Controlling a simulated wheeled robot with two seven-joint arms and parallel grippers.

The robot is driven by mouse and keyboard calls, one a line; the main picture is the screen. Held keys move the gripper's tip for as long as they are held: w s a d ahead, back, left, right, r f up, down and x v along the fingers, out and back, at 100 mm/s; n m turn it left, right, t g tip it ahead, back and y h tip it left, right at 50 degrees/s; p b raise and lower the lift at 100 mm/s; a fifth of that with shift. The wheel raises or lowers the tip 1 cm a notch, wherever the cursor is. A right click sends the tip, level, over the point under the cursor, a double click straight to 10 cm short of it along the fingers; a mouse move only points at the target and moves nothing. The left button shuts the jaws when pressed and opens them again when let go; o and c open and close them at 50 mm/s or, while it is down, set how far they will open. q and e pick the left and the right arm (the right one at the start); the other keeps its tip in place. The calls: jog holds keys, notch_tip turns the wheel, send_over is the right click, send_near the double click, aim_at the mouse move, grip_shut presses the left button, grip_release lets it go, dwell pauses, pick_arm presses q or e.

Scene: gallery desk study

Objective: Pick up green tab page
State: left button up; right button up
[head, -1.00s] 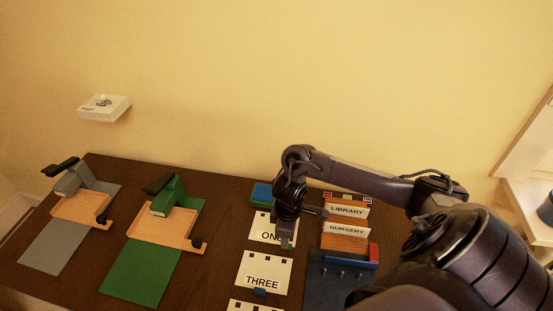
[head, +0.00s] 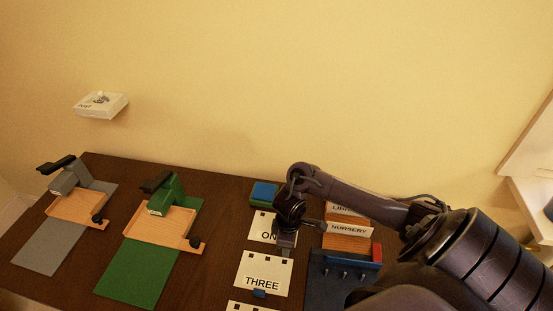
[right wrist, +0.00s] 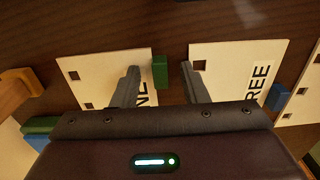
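The page marked ONE (head: 260,222) is a white sheet with black square holes, flat on the dark desk; it also shows in the right wrist view (right wrist: 112,72). Its small green tab (right wrist: 160,72) sticks out from the edge facing the THREE page. My right gripper (right wrist: 160,68) is open, one finger on each side of the green tab, with a gap to it on both sides. In the head view my right gripper (head: 284,248) covers the ONE page's right part, and I cannot make out the green tab there. My left gripper is not in view.
The page marked THREE (head: 262,272), with a blue tab (head: 259,293), lies nearer the front. Wooden boxes labelled NURSERY (head: 347,240) stand to the right, by a dark blue hook board (head: 330,285). Grey (head: 70,180) and green (head: 168,190) punch stations stand left.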

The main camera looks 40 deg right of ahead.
jog(key=c, duration=0.7)
grip_shut()
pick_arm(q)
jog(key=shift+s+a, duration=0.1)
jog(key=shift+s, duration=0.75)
pick_arm(e)
jog(key=shift+r, duration=0.1)
